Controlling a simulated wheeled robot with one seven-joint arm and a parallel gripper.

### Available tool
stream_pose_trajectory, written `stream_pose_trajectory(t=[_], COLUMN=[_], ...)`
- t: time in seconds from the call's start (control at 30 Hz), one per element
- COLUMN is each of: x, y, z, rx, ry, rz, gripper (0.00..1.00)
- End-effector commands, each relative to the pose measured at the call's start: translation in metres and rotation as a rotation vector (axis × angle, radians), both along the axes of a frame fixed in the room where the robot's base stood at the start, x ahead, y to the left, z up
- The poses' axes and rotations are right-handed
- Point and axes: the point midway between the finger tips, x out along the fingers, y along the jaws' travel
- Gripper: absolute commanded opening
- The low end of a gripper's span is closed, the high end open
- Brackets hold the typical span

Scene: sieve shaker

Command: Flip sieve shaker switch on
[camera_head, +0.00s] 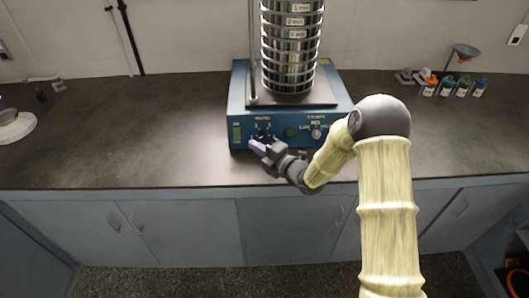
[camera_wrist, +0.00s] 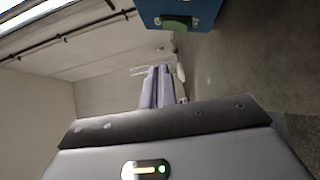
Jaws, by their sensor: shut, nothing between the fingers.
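The sieve shaker has a blue base (camera_head: 343,97) on the dark counter, with a stack of round metal sieves (camera_head: 291,48) on top. A green switch (camera_head: 237,133) is at the left end of its front panel. In the wrist view, a corner of the blue base (camera_wrist: 205,9) shows at the top, with a green part (camera_wrist: 176,23), seemingly the switch, at its edge. My gripper (camera_head: 257,146) is in front of the panel's lower left, right of and below the switch. Its pale purple fingers (camera_wrist: 157,88) are shut and empty, apart from the switch in the wrist view.
Several small bottles (camera_head: 463,87) and a funnel on a stand (camera_head: 465,52) are at the back right. A white round object (camera_head: 15,124) is at the far left. The counter (camera_head: 130,135) left of the shaker is mostly clear.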

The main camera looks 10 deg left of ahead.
Motion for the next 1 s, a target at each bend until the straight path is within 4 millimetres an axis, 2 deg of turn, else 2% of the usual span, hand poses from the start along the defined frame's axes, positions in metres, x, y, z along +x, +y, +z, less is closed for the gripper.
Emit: stream_pose_trajectory(t=[0.1,0.23,0.77,0.87,1.0], x=[-0.010,-0.016,-0.014,-0.011,-0.004], y=[-0.016,-0.025,-0.031,-0.037,-0.060], z=[0.003,0.006,0.007,0.012,0.026], rx=[0.000,0.000,-0.001,-0.015,-0.060], ry=[0.000,0.000,0.003,0.036,0.186], rz=[0.002,0.003,-0.005,-0.029,-0.130], gripper=[0.00,0.00,0.00,0.00,0.00])
